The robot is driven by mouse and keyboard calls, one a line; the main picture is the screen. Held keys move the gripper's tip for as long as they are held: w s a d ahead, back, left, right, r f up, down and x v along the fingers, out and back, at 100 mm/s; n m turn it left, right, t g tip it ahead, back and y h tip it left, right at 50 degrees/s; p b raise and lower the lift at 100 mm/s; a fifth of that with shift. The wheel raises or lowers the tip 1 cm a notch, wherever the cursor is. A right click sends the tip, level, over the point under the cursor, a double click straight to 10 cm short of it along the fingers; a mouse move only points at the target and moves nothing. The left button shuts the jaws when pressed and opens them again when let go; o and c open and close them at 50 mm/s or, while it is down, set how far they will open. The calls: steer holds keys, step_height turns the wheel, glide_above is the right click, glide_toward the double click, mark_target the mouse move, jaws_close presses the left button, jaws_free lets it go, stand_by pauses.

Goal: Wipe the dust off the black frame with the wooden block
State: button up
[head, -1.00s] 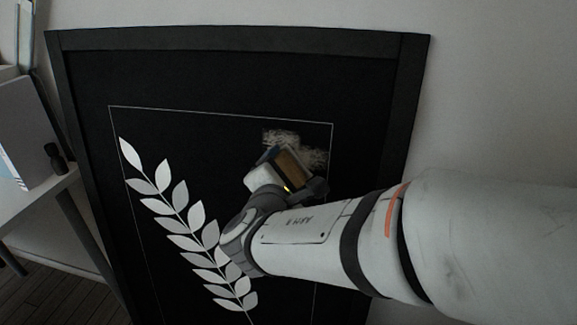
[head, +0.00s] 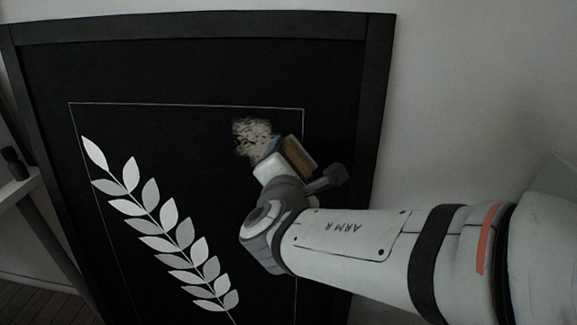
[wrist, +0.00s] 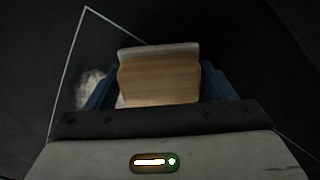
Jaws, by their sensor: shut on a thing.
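The black frame (head: 200,28) leans against the wall, with a white leaf branch and a thin white outline on its black panel. A pale dust patch (head: 253,137) lies near the upper right corner of the outline. My gripper (head: 284,157) is just right of and below the patch, shut on the wooden block (head: 299,155). In the wrist view the block (wrist: 160,82) sits between the blue fingers, with a pale layer along its far edge. Some dust (wrist: 90,86) shows left of the fingers. I cannot tell whether the block touches the panel.
A shelf or table (head: 18,186) with a small dark object (head: 13,160) stands at the left edge. Bare grey wall (head: 470,90) is right of the frame. A wooden floor (head: 35,303) shows at the lower left.

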mark_target(286, 139)
steer(key=shift+d, duration=0.85)
steer(key=shift+w+r+p, duration=0.1)
steer(key=shift+r+p, duration=0.35)
steer(key=shift+r, duration=0.6)
steer(key=shift+w+a+f+b, duration=0.15)
steer(key=shift+a+b, duration=0.3)
steer(key=shift+a, duration=0.9)
steer(key=shift+w+a+b, duration=0.2)
steer(key=shift+a+b, duration=0.2)
steer(key=shift+a, duration=2.25)
steer(key=shift+w+a+b, duration=0.2)
steer(key=shift+a+b, duration=0.15)
steer(key=shift+a, duration=2.45)
steer(key=shift+w+r+p, duration=0.15)
steer(key=shift+r+p, duration=0.55)
steer(key=shift+r, duration=0.4)
steer(key=shift+s+d+f+b, duration=0.15)
steer(key=shift+d+b, duration=0.4)
steer(key=shift+d, duration=1.2)
steer(key=shift+s+d+r+b, duration=0.15)
steer(key=shift+d+b, duration=0.45)
steer(key=shift+d, duration=1.1)
steer(key=shift+s+d+f+b, duration=0.15)
steer(key=shift+d+b, duration=0.4)
steer(key=shift+d, duration=1.2)
steer(key=shift+d+b, duration=0.5)
steer(key=shift+d, duration=1.15)
steer(key=shift+c, duration=0.2)
steer(key=shift+c, duration=0.2)
